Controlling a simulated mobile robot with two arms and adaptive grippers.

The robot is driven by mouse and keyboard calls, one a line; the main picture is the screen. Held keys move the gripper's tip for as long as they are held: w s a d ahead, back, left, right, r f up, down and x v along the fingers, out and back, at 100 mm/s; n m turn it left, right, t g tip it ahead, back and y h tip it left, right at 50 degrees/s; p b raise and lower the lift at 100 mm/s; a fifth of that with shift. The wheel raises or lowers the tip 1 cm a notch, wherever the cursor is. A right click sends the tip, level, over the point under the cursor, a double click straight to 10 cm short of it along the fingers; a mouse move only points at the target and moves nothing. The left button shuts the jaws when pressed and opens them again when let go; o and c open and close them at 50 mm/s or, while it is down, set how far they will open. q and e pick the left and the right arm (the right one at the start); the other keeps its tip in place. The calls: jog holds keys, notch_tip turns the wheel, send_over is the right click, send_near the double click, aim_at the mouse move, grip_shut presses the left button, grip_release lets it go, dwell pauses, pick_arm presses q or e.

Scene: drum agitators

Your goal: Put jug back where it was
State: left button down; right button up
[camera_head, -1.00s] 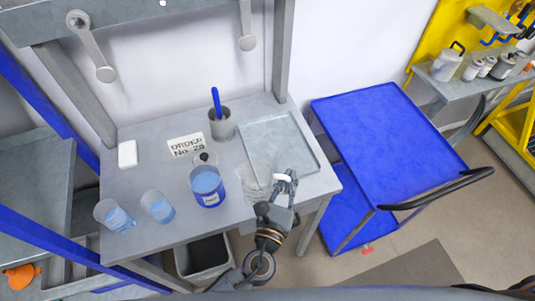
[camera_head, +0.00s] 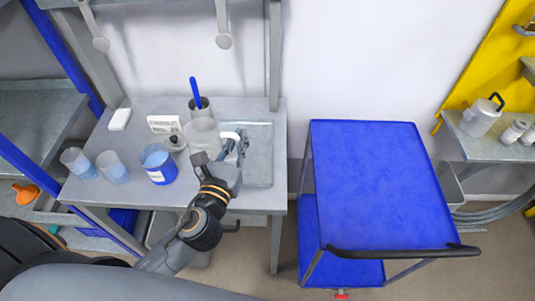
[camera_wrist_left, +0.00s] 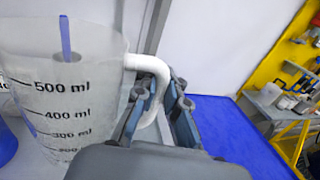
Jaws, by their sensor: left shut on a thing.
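A clear measuring jug (camera_head: 202,135) with a white handle is upright over the grey worktable, in front of the steel pot and left of the shallow tray. My left gripper (camera_head: 234,142) is shut on the jug's handle from the right side. In the left wrist view the jug (camera_wrist_left: 85,100) shows its millilitre marks, and the white handle (camera_wrist_left: 150,65) passes between the fingers of the gripper (camera_wrist_left: 162,105). The jug's base is hidden, so I cannot tell whether it touches the table. My right gripper is not in view.
The grey tray (camera_head: 262,178) is at right. A blue cart (camera_head: 375,185) stands beyond.

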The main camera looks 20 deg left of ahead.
pick_arm(q)
jog(key=w+f+b, duration=0.1)
jog(key=w+f, duration=0.3)
jog(key=w+d+f+b, duration=0.1)
jog(key=w+f, duration=0.3)
jog(key=w+d+f+b, duration=0.1)
jog(key=w+f, duration=0.4)
jog(key=shift+w+d, duration=0.1)
jog(key=shift+d, duration=0.15)
jog(key=shift+r, duration=0.1)
jog(key=c, duration=1.4)
grip_release()
jog(key=shift+f, duration=0.2)
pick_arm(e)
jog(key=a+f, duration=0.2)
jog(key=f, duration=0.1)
pick_arm(q)
jog(key=shift+r, duration=0.1)
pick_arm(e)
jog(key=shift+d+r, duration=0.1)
